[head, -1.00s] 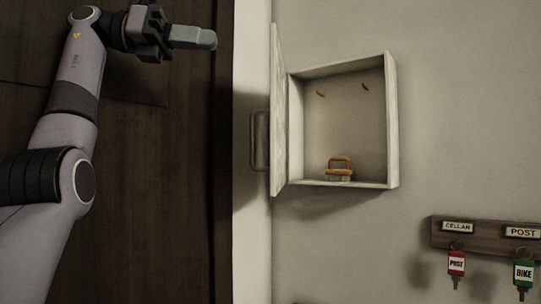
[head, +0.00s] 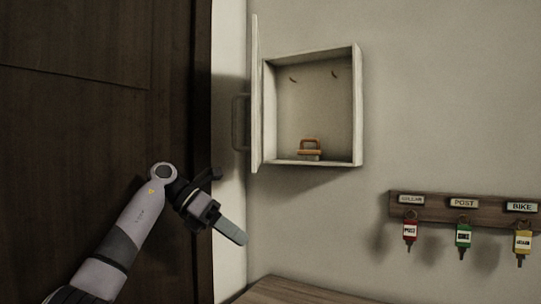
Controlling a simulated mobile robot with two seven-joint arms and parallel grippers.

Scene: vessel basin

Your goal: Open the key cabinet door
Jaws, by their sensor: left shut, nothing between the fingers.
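The key cabinet (head: 358,108) is a pale box on the wall. Its door (head: 255,95) stands open, swung out on the left side and seen nearly edge-on. A handle (head: 240,122) shows at the door's left face. Inside are two small hooks near the top and an orange-brown object (head: 310,147) on the cabinet floor. My left gripper (head: 232,232) is below and left of the cabinet, apart from the door. Its fingers are shut together with nothing between them. My right gripper is not in view.
A wooden rack (head: 436,210) at the right has CELLAR, POST and BIKE labels, with red, green and yellow tagged keys hanging under it. A wooden surface (head: 300,291) lies at the bottom. A dark wooden door (head: 90,130) fills the left. The wall between cabinet and rack is clear.

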